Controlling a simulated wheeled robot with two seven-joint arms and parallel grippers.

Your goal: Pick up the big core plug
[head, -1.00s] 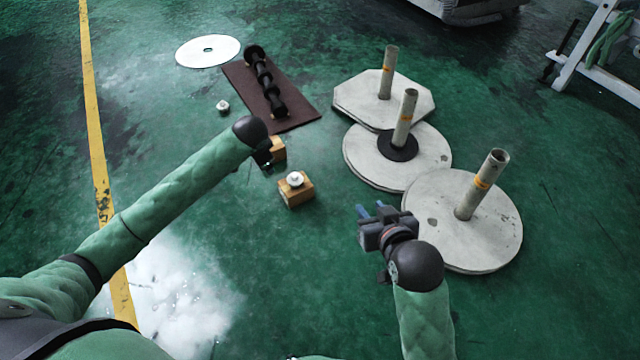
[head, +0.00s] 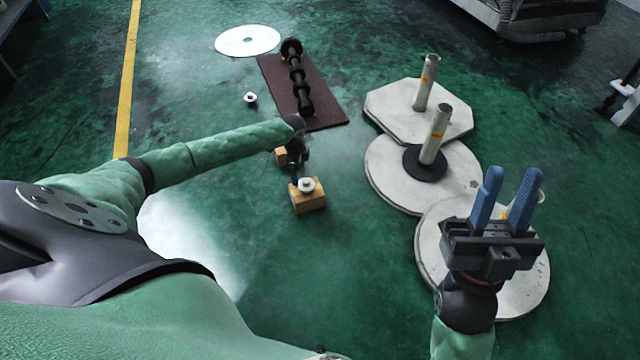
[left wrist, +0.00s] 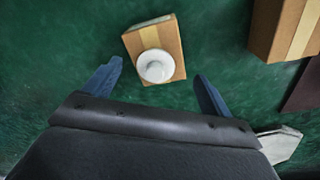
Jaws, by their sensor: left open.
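A white round plug with a raised knob (head: 306,185) sits on a small cardboard box (head: 309,203). In the left wrist view this plug (left wrist: 155,66) lies ahead of my left gripper, between the lines of its two blue fingers. My left gripper (head: 297,168) is open and empty, just behind the plug in the head view. Another white plug (head: 250,98) stands on the floor farther back and looks smaller. My right gripper (head: 507,200) is open and empty, fingers pointing up, in front of the nearest round plate.
A second box (head: 281,157) is partly hidden behind my left gripper. A brown mat (head: 327,110) holds a black ribbed rod (head: 300,85). A white disc (head: 247,41) lies behind. Pale plates with posts (head: 419,108) stand at the right. The floor left of the boxes is clear.

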